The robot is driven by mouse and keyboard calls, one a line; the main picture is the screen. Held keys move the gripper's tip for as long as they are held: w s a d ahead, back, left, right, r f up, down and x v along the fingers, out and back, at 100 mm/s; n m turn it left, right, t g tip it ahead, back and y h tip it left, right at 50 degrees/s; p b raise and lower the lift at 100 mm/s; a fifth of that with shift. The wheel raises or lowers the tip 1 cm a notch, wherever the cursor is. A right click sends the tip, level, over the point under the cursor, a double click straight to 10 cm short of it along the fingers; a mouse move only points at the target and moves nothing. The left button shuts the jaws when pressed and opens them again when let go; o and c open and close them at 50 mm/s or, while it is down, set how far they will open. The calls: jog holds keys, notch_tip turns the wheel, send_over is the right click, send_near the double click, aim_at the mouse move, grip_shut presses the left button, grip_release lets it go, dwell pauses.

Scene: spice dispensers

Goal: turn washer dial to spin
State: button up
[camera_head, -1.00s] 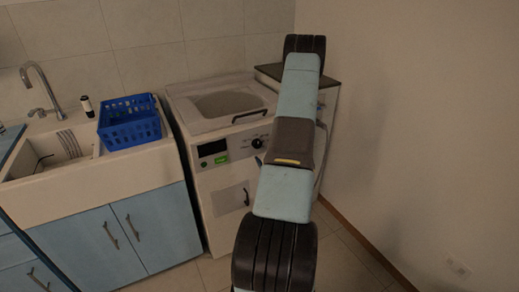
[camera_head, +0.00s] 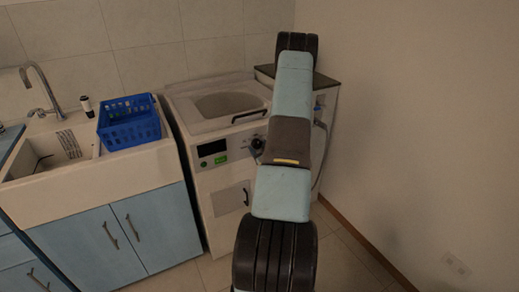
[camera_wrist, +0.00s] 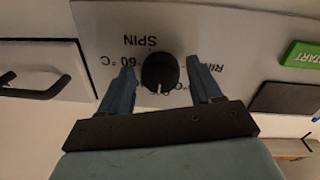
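The white washer (camera_head: 226,186) stands against the tiled wall, with its control panel facing front. Its black round dial (camera_wrist: 160,72) shows in the wrist view, where the panel appears upside down. The dial's white mark points to the bottom of that picture, away from the SPIN label (camera_wrist: 140,41), which is above the dial there. My gripper (camera_wrist: 160,66) is open, with one blue finger on each side of the dial and small gaps visible. In the head view my arm hides most of the gripper, and the dial (camera_head: 257,143) shows at the arm's left edge.
The green START button (camera_wrist: 302,55) and a dark display lie right of the dial in the wrist view; a dark handle (camera_wrist: 30,88) is left. A blue basket (camera_head: 130,124) sits by the sink, left of the washer. A wall bounds the right.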

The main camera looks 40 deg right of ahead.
jog(key=c, duration=0.7)
jog(key=shift+d, duration=0.15)
jog(key=shift+c, duration=0.8)
jog(key=shift+s, duration=0.1)
